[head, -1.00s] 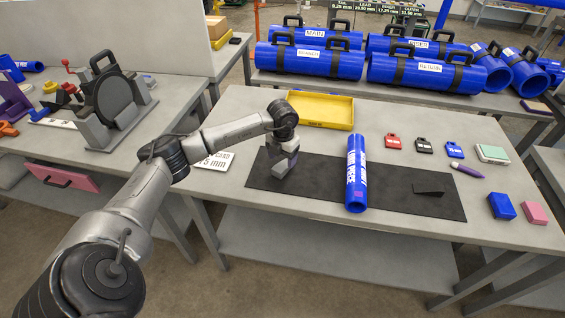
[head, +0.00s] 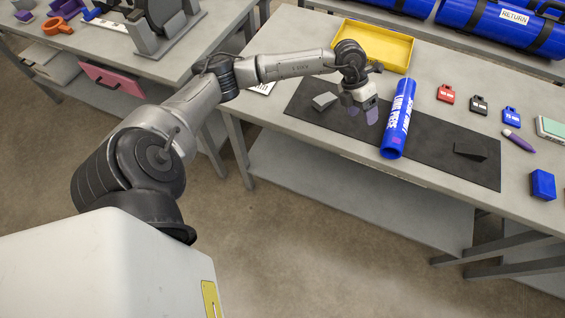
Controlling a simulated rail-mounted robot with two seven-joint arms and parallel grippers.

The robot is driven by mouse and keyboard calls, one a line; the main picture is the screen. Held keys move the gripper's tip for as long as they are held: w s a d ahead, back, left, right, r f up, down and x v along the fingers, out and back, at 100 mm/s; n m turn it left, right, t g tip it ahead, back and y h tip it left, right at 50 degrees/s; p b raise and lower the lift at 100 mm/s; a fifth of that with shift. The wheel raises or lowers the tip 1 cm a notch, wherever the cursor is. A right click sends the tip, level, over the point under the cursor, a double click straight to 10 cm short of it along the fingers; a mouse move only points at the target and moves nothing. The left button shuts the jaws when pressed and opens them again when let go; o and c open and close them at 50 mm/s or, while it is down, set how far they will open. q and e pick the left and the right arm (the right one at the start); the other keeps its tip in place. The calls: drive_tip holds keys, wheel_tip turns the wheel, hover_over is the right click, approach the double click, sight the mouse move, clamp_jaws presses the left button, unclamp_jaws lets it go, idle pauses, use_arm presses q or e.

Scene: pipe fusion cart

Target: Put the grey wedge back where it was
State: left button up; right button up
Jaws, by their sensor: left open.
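The grey wedge (head: 324,101) lies on the left part of the black mat (head: 300,97), left of the blue pipe with white lettering (head: 398,120). My left gripper (head: 364,113) is open and empty, pointing down between the grey wedge and the pipe. It is apart from the wedge; whether it touches the pipe I cannot tell. A black wedge (head: 470,151) lies on the mat right of the pipe. My right gripper is not in view.
A yellow tray (head: 373,44) stands behind the mat. Red (head: 446,94), black (head: 478,105) and blue (head: 511,117) tags, a purple marker (head: 518,141) and a blue block (head: 542,185) lie to the right. The mat between the pipe and the black wedge is clear.

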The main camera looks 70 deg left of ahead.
use_arm(q)
drive_tip(key=s+d+r+n+t+h, duration=0.1)
drive_tip(key=d+r+n+t+h, duration=0.15)
drive_tip(key=d+n+t, duration=0.6)
drive_tip(key=s+d+r+n+t+h, duration=0.1)
drive_tip(key=d+n+t+h, duration=0.4)
drive_tip(key=d, duration=0.6)
drive_tip(key=s+a+f+n+g+y, duration=0.4)
drive_tip(key=s+f+n+y, duration=0.8)
drive_tip(key=n+y, duration=0.35)
drive_tip(key=s+d+f+g+h, duration=0.1)
drive_tip(key=s+f+g, duration=0.1)
drive_tip(key=s, duration=0.3)
drive_tip(key=s+d+f+n+g+h, duration=0.1)
drive_tip(key=s+d+f+g, duration=0.1)
drive_tip(key=s+g, duration=0.2)
drive_tip(key=s+d+f+n+g+h, duration=0.1)
drive_tip(key=s+f+g, duration=0.1)
drive_tip(key=s, duration=0.5)
drive_tip(key=shift+d+g, duration=0.25)
drive_tip(key=shift+g, duration=0.2)
drive_tip(key=shift+s, duration=0.1)
